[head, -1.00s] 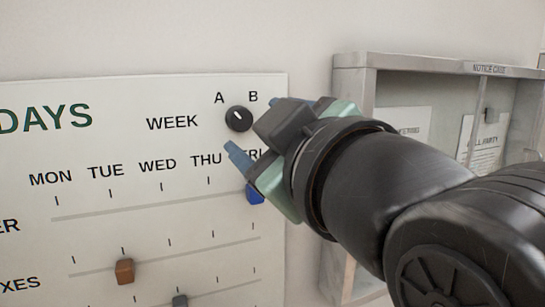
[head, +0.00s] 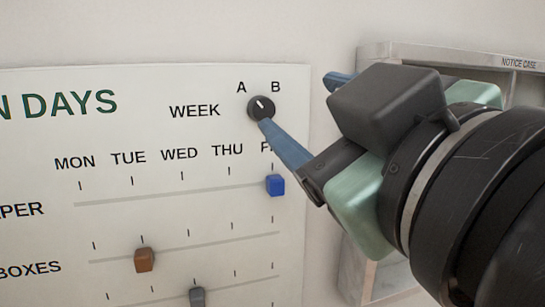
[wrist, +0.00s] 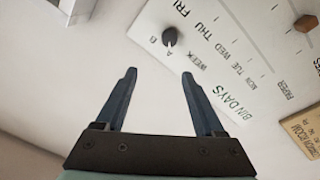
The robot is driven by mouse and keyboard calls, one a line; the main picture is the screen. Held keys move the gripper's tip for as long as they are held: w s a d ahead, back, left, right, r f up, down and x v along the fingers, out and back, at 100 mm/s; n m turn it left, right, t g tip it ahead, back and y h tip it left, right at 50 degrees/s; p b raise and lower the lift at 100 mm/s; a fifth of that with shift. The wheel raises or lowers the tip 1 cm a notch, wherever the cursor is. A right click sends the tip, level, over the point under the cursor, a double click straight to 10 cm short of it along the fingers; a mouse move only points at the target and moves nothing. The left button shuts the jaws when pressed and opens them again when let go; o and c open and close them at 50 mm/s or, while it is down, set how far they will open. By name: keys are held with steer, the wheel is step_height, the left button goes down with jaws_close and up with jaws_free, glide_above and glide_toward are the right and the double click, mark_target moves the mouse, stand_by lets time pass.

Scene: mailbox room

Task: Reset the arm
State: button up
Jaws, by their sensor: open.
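My gripper (head: 303,112) is open and empty, in front of the upper right of the white bin days board (head: 60,85). Its blue-grey fingers are spread wide; in the head view one fingertip overlaps the lower edge of the black week knob (head: 261,107). The knob's white mark points up and left, toward A. In the wrist view the fingers (wrist: 158,95) stand apart with nothing between them, and the knob (wrist: 169,37) lies beyond their tips. Whether a finger touches the board or knob cannot be told.
A blue slider (head: 275,185) sits under FRI on the top track. A brown slider (head: 144,260) and a grey slider (head: 197,297) sit lower on the board. A notice case (head: 400,50) hangs on the wall at right, behind my arm.

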steer(key=s+a+r+m+t+h, duration=0.3)
steer(key=r+m+t+h, duration=0.1)
steer(key=m+t, duration=0.4)
steer(key=shift+a+r+m+t+h, duration=0.15)
steer(key=shift+a+m+t+h, duration=0.15)
steer(key=shift+m+h, duration=0.65)
